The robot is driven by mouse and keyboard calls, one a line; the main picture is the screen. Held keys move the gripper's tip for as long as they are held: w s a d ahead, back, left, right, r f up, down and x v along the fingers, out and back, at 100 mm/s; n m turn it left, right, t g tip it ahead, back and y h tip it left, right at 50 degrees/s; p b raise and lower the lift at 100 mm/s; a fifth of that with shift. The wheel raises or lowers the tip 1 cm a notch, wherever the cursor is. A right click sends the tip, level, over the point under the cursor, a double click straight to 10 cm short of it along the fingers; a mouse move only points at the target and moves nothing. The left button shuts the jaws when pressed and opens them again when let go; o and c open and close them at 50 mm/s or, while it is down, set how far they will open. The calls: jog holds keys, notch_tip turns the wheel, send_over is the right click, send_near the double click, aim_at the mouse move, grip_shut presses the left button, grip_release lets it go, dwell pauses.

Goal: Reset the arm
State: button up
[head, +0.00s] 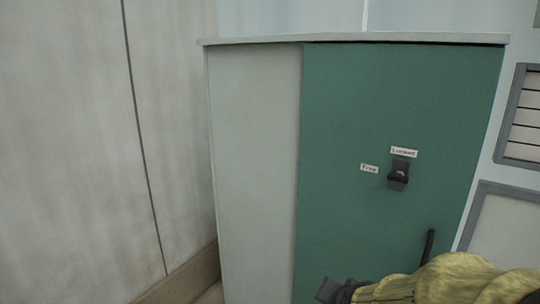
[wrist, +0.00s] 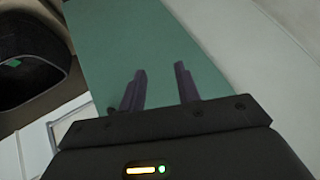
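My gripper (wrist: 160,69) is open and empty in the wrist view, its two dark fingers apart with a green surface behind them. In the head view, a dark end of my arm shows at the bottom edge, with my yellow-covered arm to its right. It is in front of the lower part of the green cabinet door (head: 390,110). I cannot see the fingertips touching anything.
A dark latch (head: 398,176) sits on the door beside two small labels, one reading "Free" (head: 369,168). A grey side panel (head: 253,160) adjoins the door. A pale wall (head: 70,130) stands left. Grey-framed panels (head: 520,115) are at right.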

jog(key=s+f+n+g, duration=0.6)
jog(key=s+f+n, duration=0.1)
jog(key=s, duration=0.2)
jog(key=w+p+v, duration=0.2)
jog(key=p+v, duration=0.9)
jog(key=w+r+p+v, duration=0.1)
jog(key=w+p+v, duration=0.2)
jog(key=p+v, duration=0.8)
jog(key=shift+d+r+p, duration=0.35)
jog(key=shift+r+p, duration=0.05)
jog(key=shift+p, duration=0.25)
